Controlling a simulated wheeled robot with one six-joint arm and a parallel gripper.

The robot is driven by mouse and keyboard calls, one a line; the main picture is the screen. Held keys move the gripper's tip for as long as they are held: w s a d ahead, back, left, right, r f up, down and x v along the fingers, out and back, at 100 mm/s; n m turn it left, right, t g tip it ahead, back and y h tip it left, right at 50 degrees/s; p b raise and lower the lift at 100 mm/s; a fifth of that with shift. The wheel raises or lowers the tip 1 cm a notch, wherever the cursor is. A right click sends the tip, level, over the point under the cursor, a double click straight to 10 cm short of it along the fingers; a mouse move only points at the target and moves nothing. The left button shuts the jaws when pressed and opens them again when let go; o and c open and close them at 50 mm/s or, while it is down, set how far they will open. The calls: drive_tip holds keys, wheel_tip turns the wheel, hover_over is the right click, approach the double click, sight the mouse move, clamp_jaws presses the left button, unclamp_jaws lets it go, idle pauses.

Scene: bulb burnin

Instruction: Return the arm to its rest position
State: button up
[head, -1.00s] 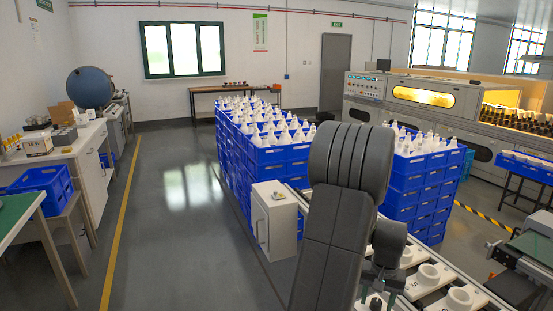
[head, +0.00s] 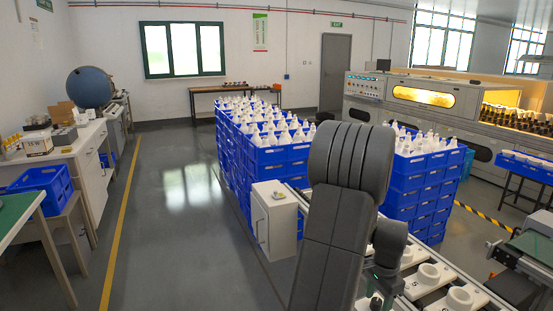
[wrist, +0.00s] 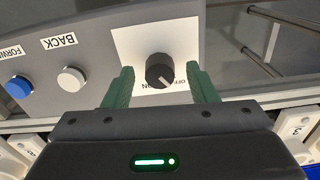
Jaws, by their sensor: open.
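My gripper (wrist: 160,69) is open in the wrist view, its two green fingers apart with nothing held between them. A black rotary knob (wrist: 159,72) on a white plate (wrist: 125,42) shows between the fingertips. I cannot tell whether a finger touches it. The knob's white mark points down and slightly right; small ON and OFF labels lie below it, partly hidden by the gripper. In the head view my forearm hides most of the gripper, and the knob cannot be made out.
The grey panel also bears a blue button (wrist: 18,87) and a white button (wrist: 71,80). In the head view, a conveyor with white holders (head: 428,275) runs at lower right. Stacked blue crates (head: 268,155) of white bulbs stand ahead. The floor (head: 180,225) at left is open.

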drive_tip(key=shift+m, duration=0.8)
drive_tip(key=shift+r+m, duration=0.3)
drive_tip(key=shift+r, duration=2.25)
